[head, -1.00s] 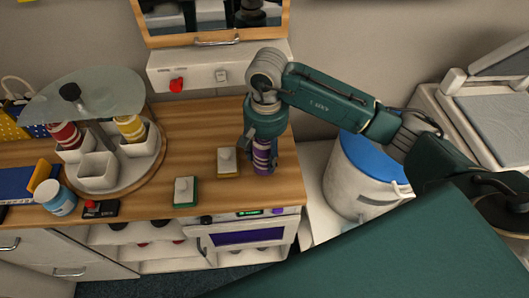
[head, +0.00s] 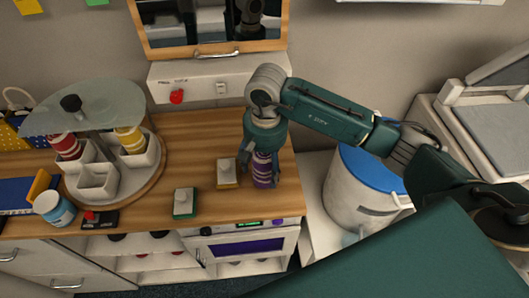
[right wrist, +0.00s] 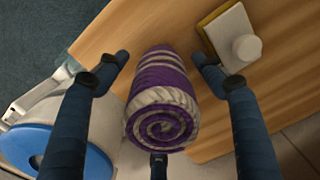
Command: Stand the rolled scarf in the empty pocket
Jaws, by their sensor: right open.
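The rolled scarf (head: 262,172), purple with grey stripes, stands upright near the right end of the wooden counter. My right gripper (head: 262,162) is open above it, with its fingers around the scarf's upper part. In the right wrist view the scarf (right wrist: 160,100) lies between the spread fingers (right wrist: 160,75), with a gap on each side. The round carousel (head: 150,185) at the left holds white pockets. The front pocket (head: 97,181) looks empty; a red roll (head: 66,146) and a yellow roll (head: 131,139) stand in two others. My left gripper is out of view.
A glass disc (head: 85,105) with a dark knob covers part of the carousel. A yellow-based block (head: 227,172) and a green-based block (head: 185,202) stand left of the scarf. A blue-lidded bin (head: 365,180) is to the right. A blue jar (head: 54,208) stands front left.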

